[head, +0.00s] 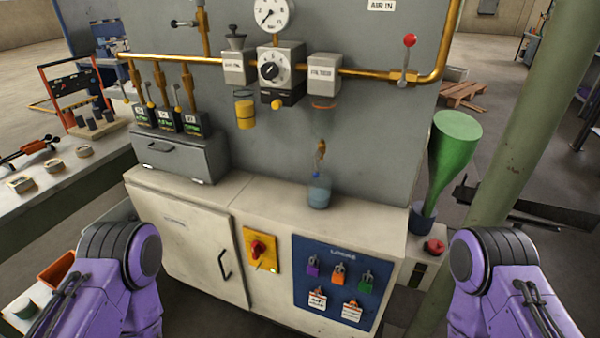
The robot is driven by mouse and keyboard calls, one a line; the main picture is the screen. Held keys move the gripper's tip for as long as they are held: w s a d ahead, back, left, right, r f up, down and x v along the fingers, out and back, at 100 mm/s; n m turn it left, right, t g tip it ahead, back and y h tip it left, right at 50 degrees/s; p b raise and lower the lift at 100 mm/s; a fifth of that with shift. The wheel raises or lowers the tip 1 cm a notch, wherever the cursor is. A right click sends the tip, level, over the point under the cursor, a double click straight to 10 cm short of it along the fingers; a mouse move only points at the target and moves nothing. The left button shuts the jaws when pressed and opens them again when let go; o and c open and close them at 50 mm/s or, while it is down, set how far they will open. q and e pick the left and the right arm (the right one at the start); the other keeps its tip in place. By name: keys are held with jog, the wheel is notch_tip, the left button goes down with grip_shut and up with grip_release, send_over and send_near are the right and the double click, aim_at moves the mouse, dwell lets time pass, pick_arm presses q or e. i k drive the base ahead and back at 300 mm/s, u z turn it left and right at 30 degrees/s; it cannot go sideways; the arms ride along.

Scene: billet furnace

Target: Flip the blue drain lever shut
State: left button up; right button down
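A small blue piece (316,174), which looks like the drain lever, shows just above a translucent blue-grey jar (319,194) on the cabinet top. It is too small to tell which way it is turned. A small brass fitting (321,148) is on the grey panel above it. The filter block (324,72) sits higher on the brass pipe, with an orange ring (323,102) under it. Only purple links of my two arms show at the lower left and lower right, apart from the cabinet. Neither gripper is in view.
The cream cabinet (190,230) carries a yellow plate with a red switch (257,248) and a blue lock board (335,284). A red-knobbed lever (408,60) and a green funnel (450,150) stand to the right. The cabinet top beside the jar is clear.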

aim_at(316, 166)
jog(key=u, duration=0.9)
jog(key=k, duration=1.2)
jog(key=u, duration=1.4)
jog(key=i, duration=0.95)
jog(key=z, duration=0.7)
jog(key=i, duration=0.7)
jog(key=z, duration=1)
jog(key=i, duration=0.2)
jog(key=z, duration=0.25)
